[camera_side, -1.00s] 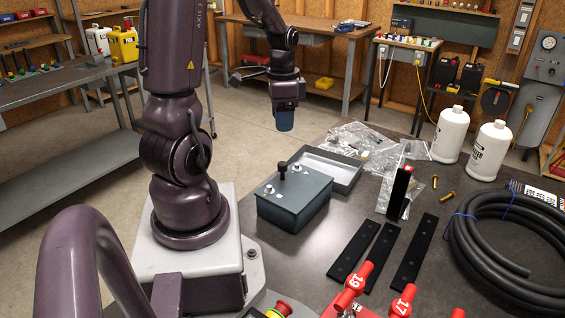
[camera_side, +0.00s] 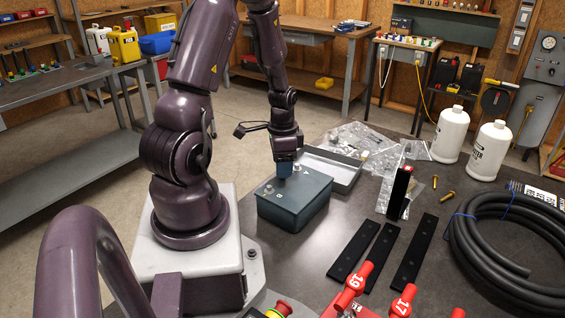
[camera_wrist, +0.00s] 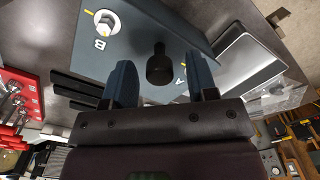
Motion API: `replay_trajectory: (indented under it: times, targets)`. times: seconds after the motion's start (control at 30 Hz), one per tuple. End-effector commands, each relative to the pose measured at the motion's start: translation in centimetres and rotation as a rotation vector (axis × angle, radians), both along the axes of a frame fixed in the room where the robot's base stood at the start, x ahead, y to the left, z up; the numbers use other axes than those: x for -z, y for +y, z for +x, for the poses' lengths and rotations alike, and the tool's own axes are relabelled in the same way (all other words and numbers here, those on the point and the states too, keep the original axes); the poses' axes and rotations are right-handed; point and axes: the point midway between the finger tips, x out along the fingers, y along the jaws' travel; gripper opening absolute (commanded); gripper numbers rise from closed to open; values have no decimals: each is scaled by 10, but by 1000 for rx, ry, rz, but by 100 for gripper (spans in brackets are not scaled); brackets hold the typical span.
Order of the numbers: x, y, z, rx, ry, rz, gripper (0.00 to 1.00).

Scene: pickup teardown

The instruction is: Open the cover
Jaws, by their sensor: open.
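A grey box (camera_side: 293,202) with a flat cover stands on the dark table, and the cover lies on it. In the wrist view the cover (camera_wrist: 150,22) carries a black knob (camera_wrist: 160,66), a bolt marked B (camera_wrist: 106,23) and a mark A with a yellow line. My gripper (camera_side: 284,172) points down just over the cover, blue fingers apart. In the wrist view my gripper (camera_wrist: 162,78) has one finger on each side of the knob, with gaps to it. In the side view the fingers hide the knob.
A shallow open grey tray (camera_side: 333,168) stands just behind the box, with clear plastic bags (camera_side: 355,137) beyond it. Black strips (camera_side: 383,255), an upright black block (camera_side: 399,193), brass bolts (camera_side: 446,197) and a coiled hose (camera_side: 490,275) lie to the right.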

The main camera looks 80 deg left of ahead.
Motion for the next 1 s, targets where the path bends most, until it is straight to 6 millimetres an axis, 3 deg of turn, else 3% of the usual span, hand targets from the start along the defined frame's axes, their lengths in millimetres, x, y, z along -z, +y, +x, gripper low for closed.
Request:
replay_trajectory:
  times: [0.1, 0.33, 0.67, 1.0]
  targets:
    - [0, 0, 0, 0, 0, 0, 50]
    - [0, 0, 0, 0, 0, 0, 0]
    - [-3, -1, 1, 4, 16, 17, 0]
    - [-18, -10, 10, 12, 119, 127, 0]
